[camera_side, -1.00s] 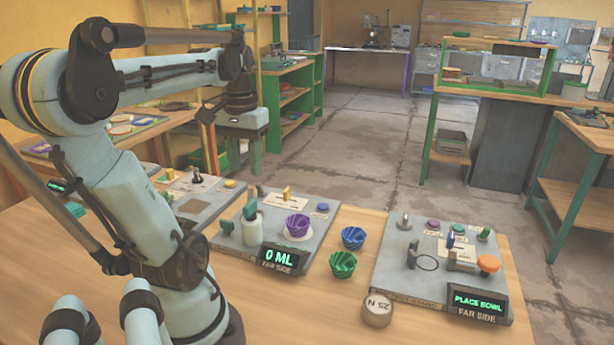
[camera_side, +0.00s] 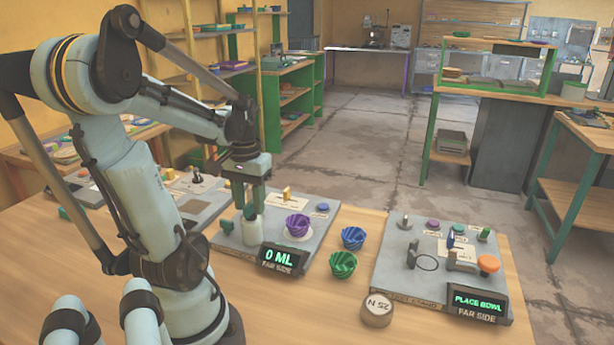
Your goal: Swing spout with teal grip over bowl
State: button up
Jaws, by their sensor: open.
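A dispenser stands on the grey plate (camera_side: 232,243) at the middle left, with a white post (camera_side: 253,230) topped by a teal grip (camera_side: 250,212). A second small teal part (camera_side: 226,227) stands just left of it. A purple bowl (camera_side: 297,225) sits on the same plate, right of the post. My gripper (camera_side: 249,206) points down over the post, its fingers open around or just in front of the teal grip; I cannot tell which. It partly hides the post's top. The spout itself is hard to make out.
A display reading "0 ML" (camera_side: 282,259) stands at the plate's front. Blue (camera_side: 353,238) and green (camera_side: 343,264) bowls stand on the table to the right. Further right is a second plate with a "PLACE BOWL" display (camera_side: 476,302). A round weight (camera_side: 377,310) lies in front.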

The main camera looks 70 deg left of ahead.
grip_shut()
dwell(0.6)
jog(key=m, duration=0.3)
jog(key=shift+m, duration=0.4)
jog(key=m, duration=0.4)
jog(key=shift+m, duration=0.3)
jog(key=m, duration=0.4)
jog(key=shift+m, duration=1.9)
